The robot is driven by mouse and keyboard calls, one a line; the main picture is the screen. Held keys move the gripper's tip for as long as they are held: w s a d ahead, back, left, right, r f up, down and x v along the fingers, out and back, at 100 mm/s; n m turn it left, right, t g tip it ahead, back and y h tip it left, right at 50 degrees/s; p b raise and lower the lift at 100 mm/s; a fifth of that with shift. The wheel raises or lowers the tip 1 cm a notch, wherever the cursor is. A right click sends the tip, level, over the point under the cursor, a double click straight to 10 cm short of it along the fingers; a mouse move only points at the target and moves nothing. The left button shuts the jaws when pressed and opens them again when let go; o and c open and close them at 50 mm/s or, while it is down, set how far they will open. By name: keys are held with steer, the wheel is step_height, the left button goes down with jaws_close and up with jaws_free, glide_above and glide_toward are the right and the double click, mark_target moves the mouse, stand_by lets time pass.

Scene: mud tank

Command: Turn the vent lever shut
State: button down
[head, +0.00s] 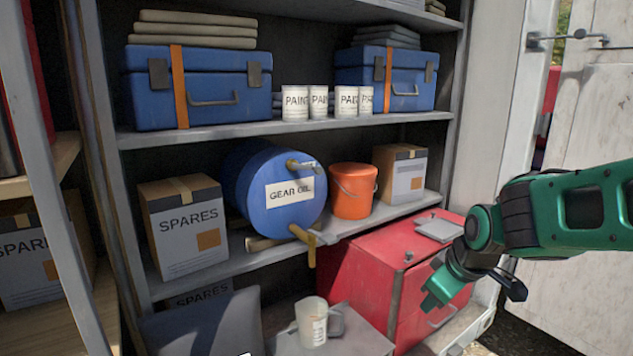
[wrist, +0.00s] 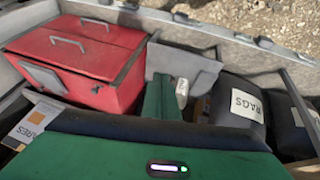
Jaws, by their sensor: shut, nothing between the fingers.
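A blue gear oil drum (head: 245,190) lies on its side on the middle shelf, its labelled end facing out. A small lever fitting (head: 302,166), likely the vent lever, sits at the top of that end and lies roughly sideways. A brass tap (head: 304,236) sits at the bottom of the end, with a yellow part hanging down. My gripper (head: 432,303) is shut and empty, low at the right in front of the red chest, well apart from the drum. It also shows in the wrist view (wrist: 162,97), where the drum is out of sight.
A red chest (head: 385,270) stands below the shelf. A clear measuring jug (head: 312,322) stands on a grey surface beneath the tap. An orange bucket (head: 352,190) is right of the drum, a spares box (head: 184,225) left. A dark rags bag (wrist: 237,99) shows in the wrist view.

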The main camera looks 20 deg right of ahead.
steer(key=w+a+r+n+t+y, duration=0.1)
steer(key=w+a+r+n+t, duration=0.25)
steer(key=w+n, duration=0.4)
steer(key=n+t+y, duration=0.4)
steer(key=n+t, duration=0.5)
steer(key=n, duration=0.2)
glide_toward(308, 168)
steer(key=w+a+f, duration=0.1)
steer(key=w+a, duration=0.2)
steer(key=shift+w+d+r, duration=0.1)
steer(key=shift+w+d, duration=0.4)
steer(key=shift+d, duration=0.3)
